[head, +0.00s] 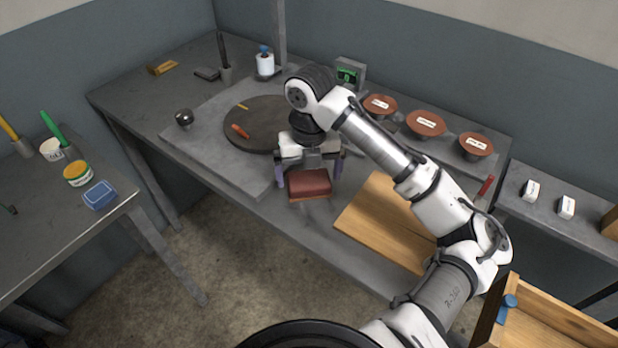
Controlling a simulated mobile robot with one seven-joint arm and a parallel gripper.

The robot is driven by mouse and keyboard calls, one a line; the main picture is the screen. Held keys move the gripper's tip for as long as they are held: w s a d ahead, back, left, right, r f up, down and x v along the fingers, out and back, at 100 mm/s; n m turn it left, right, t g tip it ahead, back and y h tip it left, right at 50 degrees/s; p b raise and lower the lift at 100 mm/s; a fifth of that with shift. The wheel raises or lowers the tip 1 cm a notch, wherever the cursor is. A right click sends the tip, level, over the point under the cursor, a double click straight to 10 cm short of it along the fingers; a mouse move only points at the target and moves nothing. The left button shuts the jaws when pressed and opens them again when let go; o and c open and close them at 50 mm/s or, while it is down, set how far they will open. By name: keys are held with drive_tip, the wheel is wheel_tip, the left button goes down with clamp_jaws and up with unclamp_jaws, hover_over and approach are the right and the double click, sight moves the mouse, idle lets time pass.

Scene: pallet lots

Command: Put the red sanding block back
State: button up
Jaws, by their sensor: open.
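The red sanding block (310,185), with a paler brown underside, is near the front of the grey workbench (285,222). My gripper (309,177) is pointed down over it and open, with one finger at each side of the block. I cannot tell whether the fingers touch it, or whether the block rests fully on the bench. The gripper's body hides what lies just behind the block.
A dark round disc (258,125) lies on a grey slab behind the block. A wooden board (383,212) lies to the right, under my arm. Several brown round dishes (425,124) stand farther back. A side table (40,215) at left holds a blue box (99,195).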

sight(310, 179)
wheel_tip(310, 179, up, 10)
drive_tip(key=shift+b, duration=0.3)
drive_tip(key=shift+d, duration=0.15)
